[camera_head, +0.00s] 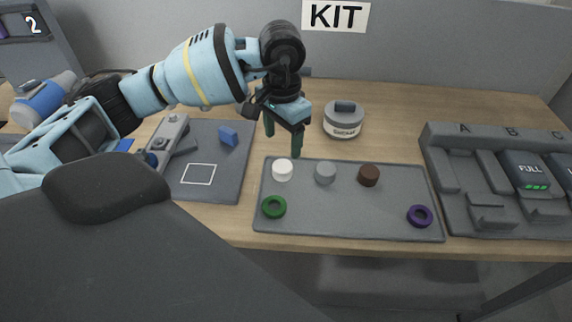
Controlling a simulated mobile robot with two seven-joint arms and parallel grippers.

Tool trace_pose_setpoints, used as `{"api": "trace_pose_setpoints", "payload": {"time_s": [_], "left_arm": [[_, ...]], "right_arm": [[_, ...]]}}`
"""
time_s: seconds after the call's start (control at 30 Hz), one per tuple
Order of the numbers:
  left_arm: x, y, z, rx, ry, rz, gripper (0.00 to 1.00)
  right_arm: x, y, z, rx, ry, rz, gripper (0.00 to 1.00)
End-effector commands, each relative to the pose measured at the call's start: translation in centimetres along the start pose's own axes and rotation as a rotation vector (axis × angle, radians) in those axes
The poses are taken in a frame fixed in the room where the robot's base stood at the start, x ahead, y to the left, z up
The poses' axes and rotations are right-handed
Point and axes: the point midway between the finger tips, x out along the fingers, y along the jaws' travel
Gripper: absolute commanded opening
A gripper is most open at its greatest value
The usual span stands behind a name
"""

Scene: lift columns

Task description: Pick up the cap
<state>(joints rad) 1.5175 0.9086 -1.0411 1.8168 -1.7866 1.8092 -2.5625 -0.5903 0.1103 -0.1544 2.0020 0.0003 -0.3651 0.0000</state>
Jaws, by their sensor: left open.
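Three short round pieces that look like caps stand in a row on a grey tray (345,220): a white one (282,170), a grey one (325,173) and a dark brown one (369,175). The picture does not show which one the task means. My left gripper (283,144) points down with its two green fingers apart and nothing between them. It is above and just behind the white cap, apart from it. My right gripper is not in view.
A green ring (273,207) and a purple ring (419,216) lie on the tray. A round grey tin (343,122) stands behind it. A slotted grey rack (457,212) stands right. A KIT sign (336,16) is behind.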

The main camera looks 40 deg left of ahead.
Motion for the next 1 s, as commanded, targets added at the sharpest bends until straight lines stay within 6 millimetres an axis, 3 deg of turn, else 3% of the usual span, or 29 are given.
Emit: {"api": "trace_pose_setpoints", "payload": {"time_s": [0.57, 1.0], "left_arm": [[2.9, 0.1, 0.1, -0.001, -0.002, 0.004, 0.68], [7.7, 0.4, 0.3, -0.001, 0.0, 0.005, 0.68]], "right_arm": [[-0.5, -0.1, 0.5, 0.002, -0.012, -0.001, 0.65], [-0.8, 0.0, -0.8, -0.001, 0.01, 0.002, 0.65]]}}
